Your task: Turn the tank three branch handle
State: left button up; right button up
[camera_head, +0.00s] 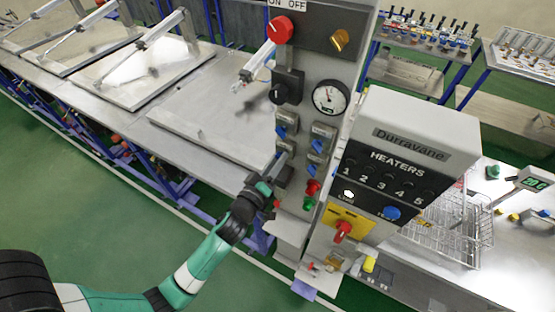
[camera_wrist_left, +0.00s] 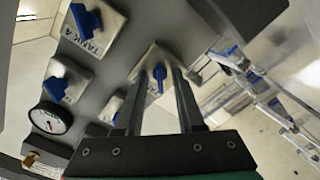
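My left gripper (camera_head: 279,166) is at the lower left of the grey control panel, by the lowest handle of its left column. In the left wrist view the two dark fingers (camera_wrist_left: 158,82) are apart, one on each side of a blue branch handle (camera_wrist_left: 158,74) on a square plate. A gap shows between handle and fingers, and its label is hidden. Other blue handles sit beside it: one labelled TANK 4 (camera_wrist_left: 60,78) and one with a partly readable TANK label (camera_wrist_left: 84,20). My right gripper is not in view.
The panel also carries a round gauge (camera_head: 330,97), a red knob (camera_head: 281,29) and a black knob (camera_head: 288,86). Red and green buttons (camera_head: 309,203) sit below the handles. A heater box (camera_head: 408,160) projects at the right. A metal bench (camera_head: 215,105) stands at the left.

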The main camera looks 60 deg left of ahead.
pick_arm(q)
grip_shut()
jog(key=shift+m, duration=1.5)
jog(key=m, duration=0.3)
jog(key=shift+b, duration=0.3)
jog(key=m, duration=0.6)
jog(key=m+p, duration=0.1)
jog(key=m, duration=0.4)
jog(key=shift+m+p, duration=0.3)
jog(key=shift+m, duration=0.1)
grip_release()
